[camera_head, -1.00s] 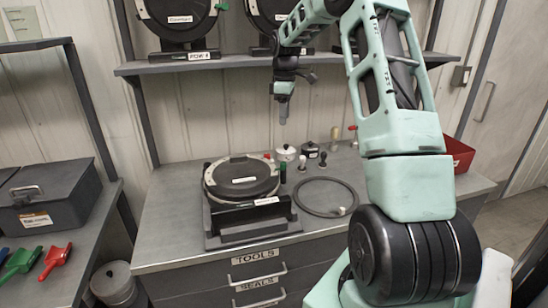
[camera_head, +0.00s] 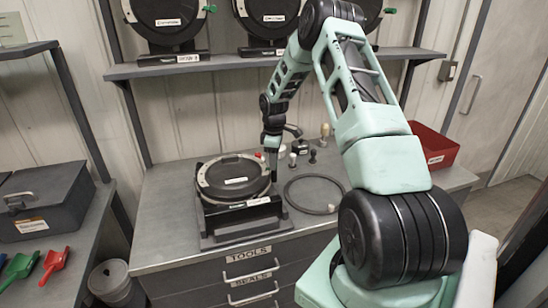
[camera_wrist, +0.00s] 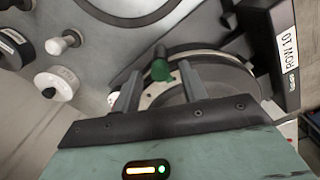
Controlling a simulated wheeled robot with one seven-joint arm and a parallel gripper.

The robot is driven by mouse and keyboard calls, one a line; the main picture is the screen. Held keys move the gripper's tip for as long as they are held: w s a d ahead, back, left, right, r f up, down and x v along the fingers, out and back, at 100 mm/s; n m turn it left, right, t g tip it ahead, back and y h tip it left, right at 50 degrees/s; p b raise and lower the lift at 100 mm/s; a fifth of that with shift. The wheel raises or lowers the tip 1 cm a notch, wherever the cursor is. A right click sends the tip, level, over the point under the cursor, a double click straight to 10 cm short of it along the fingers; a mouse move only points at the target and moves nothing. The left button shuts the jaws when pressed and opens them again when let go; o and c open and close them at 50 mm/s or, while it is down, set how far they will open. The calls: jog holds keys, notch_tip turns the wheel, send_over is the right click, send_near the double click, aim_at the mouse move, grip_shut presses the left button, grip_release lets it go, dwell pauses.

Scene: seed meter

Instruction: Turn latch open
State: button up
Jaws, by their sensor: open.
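The seed meter (camera_head: 240,172) is a round black disc housing with a pale rim, on a dark stand on the bench. In the wrist view its rounded edge (camera_wrist: 228,78) shows just beyond my gripper. The latch (camera_wrist: 160,70) shows there as a green knob at that edge. In the head view my arm hides the latch. My gripper (camera_head: 273,176) points down at the right side of the meter. In the wrist view my gripper (camera_wrist: 160,90) is open, with one finger on each side of the green knob. I cannot tell whether either finger touches it.
A black ring (camera_head: 318,208) lies on the bench right of the meter. Small knobbed parts (camera_head: 312,156) stand behind it, and a white-capped one (camera_wrist: 55,84) shows in the wrist view. A red bin (camera_head: 432,146) is at the right. Similar meters (camera_head: 170,12) stand on the shelf above.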

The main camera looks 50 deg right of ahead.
jog(key=shift+f, duration=0.15)
grip_shut()
